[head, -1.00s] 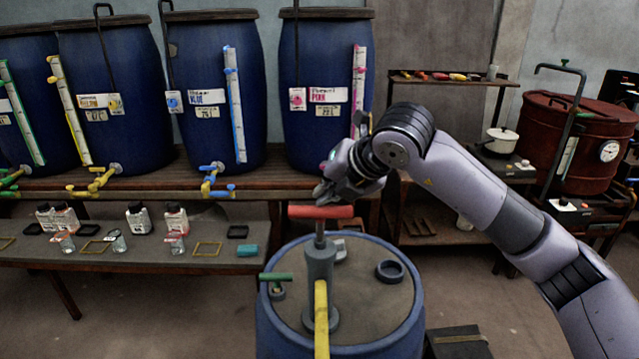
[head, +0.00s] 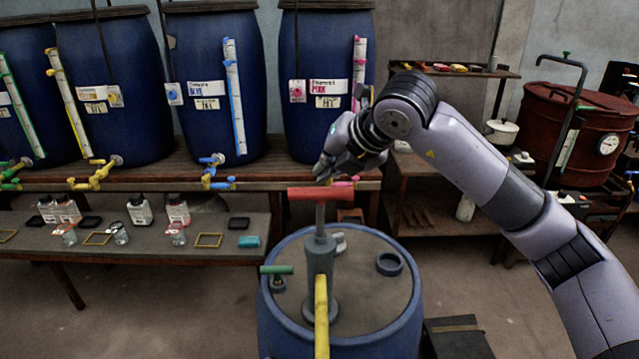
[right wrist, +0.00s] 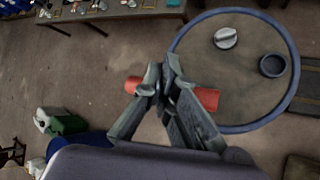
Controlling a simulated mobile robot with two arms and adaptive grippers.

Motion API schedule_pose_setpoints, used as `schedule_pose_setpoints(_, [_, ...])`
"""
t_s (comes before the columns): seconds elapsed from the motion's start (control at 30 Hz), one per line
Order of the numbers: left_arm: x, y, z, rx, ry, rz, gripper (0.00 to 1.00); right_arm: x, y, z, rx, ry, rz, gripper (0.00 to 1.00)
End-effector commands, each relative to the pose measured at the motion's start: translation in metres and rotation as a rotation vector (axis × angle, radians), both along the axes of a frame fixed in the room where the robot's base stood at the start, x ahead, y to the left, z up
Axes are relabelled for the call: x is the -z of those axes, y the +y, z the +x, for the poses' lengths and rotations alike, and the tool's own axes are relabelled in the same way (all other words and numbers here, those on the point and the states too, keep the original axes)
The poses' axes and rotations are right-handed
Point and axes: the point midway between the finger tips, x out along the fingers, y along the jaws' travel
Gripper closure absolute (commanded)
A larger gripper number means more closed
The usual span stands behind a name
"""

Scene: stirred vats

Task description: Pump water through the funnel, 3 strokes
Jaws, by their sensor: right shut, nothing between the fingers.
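A hand pump (head: 320,262) with a red T-handle (head: 332,193) stands on the lid of a blue drum (head: 402,338). Its handle is raised on its rod, clear of the grey pump body. A yellow spout (head: 321,315) comes off the pump towards me. My right gripper (head: 322,175) is shut and empty, just above the handle. In the right wrist view the fingers (right wrist: 161,80) cross in front of the red handle (right wrist: 208,99), hiding its middle; I cannot tell whether they touch it. I cannot make out a funnel. My left gripper is out of view.
A grey cap (right wrist: 225,38), a dark ring (head: 389,263) and a green-handled fitting (head: 277,270) sit on the drum lid. Behind, a wooden bench (head: 150,253) holds bottles and small trays, below large blue vats (head: 205,128). A red-brown vat (head: 570,125) stands right.

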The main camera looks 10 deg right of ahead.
Motion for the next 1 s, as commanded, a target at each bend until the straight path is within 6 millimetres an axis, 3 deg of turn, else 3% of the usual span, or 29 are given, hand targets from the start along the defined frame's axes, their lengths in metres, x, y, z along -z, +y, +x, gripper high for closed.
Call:
schedule_pose_setpoints(0.63, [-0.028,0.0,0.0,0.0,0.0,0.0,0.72,-0.058,0.0,0.0,-0.001,-0.002,0.0,1.0])
schedule_pose_setpoints(1.0, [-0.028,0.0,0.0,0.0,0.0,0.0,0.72,-0.06,0.0,0.0,-0.001,0.0,0.001,1.0])
